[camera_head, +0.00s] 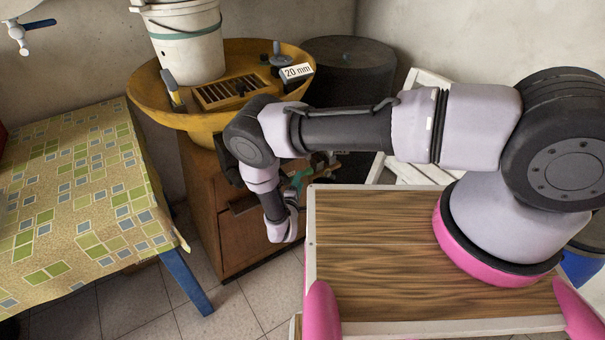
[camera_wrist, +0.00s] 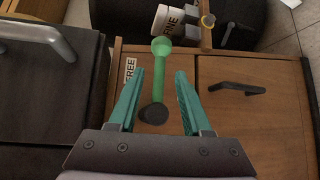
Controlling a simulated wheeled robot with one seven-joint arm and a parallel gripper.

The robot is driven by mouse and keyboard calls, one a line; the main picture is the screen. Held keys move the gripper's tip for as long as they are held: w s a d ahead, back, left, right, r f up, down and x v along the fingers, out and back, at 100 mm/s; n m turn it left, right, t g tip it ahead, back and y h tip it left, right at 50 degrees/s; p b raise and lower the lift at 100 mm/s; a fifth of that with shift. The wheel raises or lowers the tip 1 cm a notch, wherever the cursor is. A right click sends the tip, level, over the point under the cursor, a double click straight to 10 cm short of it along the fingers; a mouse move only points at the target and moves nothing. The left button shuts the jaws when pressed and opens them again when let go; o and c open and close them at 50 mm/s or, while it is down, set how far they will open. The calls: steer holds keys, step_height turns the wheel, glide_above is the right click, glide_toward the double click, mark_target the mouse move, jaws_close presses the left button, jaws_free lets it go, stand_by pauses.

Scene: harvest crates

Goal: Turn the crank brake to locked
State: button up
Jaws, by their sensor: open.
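The crank brake shows in the wrist view as a green lever (camera_wrist: 161,75) with a round ball end (camera_wrist: 161,46) at the top and a dark round hub (camera_wrist: 153,114) at the bottom. It is on the brown wooden cabinet. A white label reading "FREE" (camera_wrist: 129,73) is just left of the lever; no label reading locked is legible. My gripper (camera_wrist: 160,74) is open, its green fingers on either side of the lever, with visible gaps in the picture. Whether the lever is at fingertip depth is unclear. In the head view the arm hides most of this area.
A wooden cabinet (camera_head: 247,256) carries a yellow basin (camera_head: 150,103) with a grate and a white bucket (camera_head: 190,50). A cloth-covered table (camera_head: 80,195) stands left.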

mark_target(303, 175)
steer(key=x, duration=0.5)
steer(key=shift+w, duration=0.2)
jaws_close()
steer(key=shift+s+d+f, duration=0.1)
steer(key=shift+d, duration=0.15)
stand_by(1.0)
